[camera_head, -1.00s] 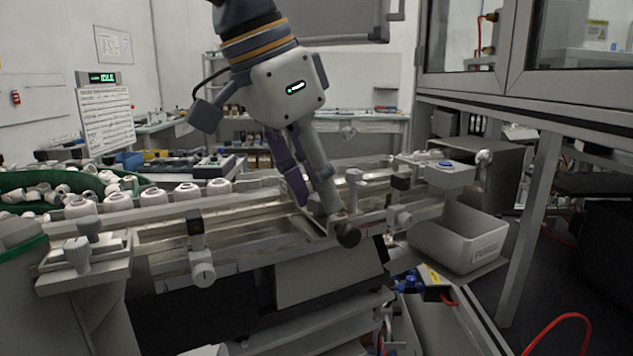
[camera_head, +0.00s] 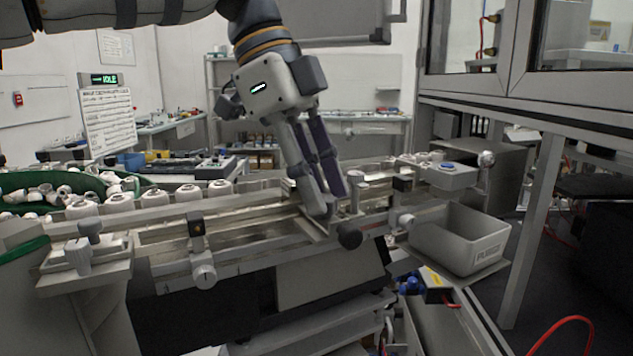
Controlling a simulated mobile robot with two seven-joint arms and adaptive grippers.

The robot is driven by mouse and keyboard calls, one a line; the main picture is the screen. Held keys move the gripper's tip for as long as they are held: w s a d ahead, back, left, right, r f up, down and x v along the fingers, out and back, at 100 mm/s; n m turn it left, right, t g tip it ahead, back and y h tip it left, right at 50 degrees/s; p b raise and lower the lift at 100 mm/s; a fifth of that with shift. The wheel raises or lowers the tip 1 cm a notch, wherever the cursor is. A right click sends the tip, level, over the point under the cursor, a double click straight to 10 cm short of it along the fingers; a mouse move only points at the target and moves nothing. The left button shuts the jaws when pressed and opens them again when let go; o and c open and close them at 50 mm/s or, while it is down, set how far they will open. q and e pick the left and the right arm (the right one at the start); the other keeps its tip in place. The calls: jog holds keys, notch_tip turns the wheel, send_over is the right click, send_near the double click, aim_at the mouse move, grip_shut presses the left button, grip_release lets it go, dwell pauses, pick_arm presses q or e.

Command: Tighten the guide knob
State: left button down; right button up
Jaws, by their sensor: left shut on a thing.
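My left gripper (camera_head: 327,204) reaches down from the top, its arm coming in from the upper left. Its fingers are tilted and their tips are at the near guide rail (camera_head: 265,241) of the conveyor, around its middle. They are shut on the guide knob, which the fingers hide. A dark round knob (camera_head: 349,236) shows just below and right of the fingertips. Another, pale knob (camera_head: 203,272) hangs on the rail's front further left. My right gripper is not in view.
White caps (camera_head: 188,192) stand in a row at the conveyor's far left side, beside a green-rimmed bowl of caps (camera_head: 40,196). A grey bin (camera_head: 462,243) stands to the right. A metal frame post (camera_head: 533,230) stands further right.

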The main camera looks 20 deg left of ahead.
pick_arm(q)
jog(key=shift+m+g, duration=0.3)
jog(key=shift+m, duration=0.4)
jog(key=c, duration=1.3)
grip_release()
jog(key=v, duration=0.7)
jog(key=shift+w+r, duration=0.1)
jog(key=shift+r, duration=0.2)
